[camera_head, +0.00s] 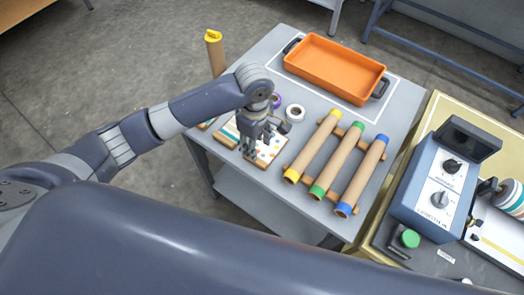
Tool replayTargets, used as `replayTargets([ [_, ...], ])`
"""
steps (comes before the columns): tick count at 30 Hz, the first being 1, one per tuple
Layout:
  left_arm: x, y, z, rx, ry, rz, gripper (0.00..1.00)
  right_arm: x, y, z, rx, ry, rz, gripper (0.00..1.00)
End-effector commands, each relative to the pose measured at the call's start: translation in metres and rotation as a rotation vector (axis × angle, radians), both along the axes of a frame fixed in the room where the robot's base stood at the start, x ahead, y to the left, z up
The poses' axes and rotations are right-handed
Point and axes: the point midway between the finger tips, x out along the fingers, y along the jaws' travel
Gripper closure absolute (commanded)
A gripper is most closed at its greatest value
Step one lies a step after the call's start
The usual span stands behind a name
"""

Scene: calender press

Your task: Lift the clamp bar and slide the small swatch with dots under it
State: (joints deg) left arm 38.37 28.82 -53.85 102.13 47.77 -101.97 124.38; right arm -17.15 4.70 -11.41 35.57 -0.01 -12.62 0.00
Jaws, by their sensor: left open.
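My left gripper (256,143) is open and points down over the swatches at the near left of the grey table. A pale swatch with coloured dots (268,153) lies on a tan backing there, partly hidden by the gripper. Another pale, patterned swatch (228,132) lies just left of it. I cannot tell whether the fingers touch either one. The press, a blue-grey machine (436,190) with dials, stands at the right. I cannot clearly make out the clamp bar. My right gripper is not in view.
An orange tray (334,64) stands at the table's back. Three tan rolls with yellow, green and blue ends (338,160) lie on a rack at right. A tan tube (215,55) stands at the left edge.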

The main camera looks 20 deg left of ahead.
Motion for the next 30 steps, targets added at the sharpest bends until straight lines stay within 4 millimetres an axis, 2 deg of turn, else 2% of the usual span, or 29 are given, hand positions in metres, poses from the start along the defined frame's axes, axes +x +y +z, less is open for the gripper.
replayTargets([
  [3, -0.001, 0.0, -0.02, 0.002, 0.002, -0.001, 0.58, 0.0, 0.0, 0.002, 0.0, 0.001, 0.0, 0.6],
  [11, 0.0, -0.001, -0.041, 0.0, -0.001, -0.002, 0.58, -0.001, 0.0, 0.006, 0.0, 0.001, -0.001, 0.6],
  [19, 0.001, -0.005, -0.08, 0.0, -0.001, -0.003, 0.58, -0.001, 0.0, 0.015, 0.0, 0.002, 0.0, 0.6],
  [23, 0.001, -0.005, -0.088, -0.001, -0.003, -0.005, 0.58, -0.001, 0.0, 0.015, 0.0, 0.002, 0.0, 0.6],
  [29, 0.001, -0.005, -0.088, -0.001, -0.003, -0.005, 0.58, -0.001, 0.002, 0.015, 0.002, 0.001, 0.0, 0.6],
  [30, 0.001, -0.005, -0.088, -0.001, -0.003, -0.005, 0.67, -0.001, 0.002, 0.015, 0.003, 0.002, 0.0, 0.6],
])
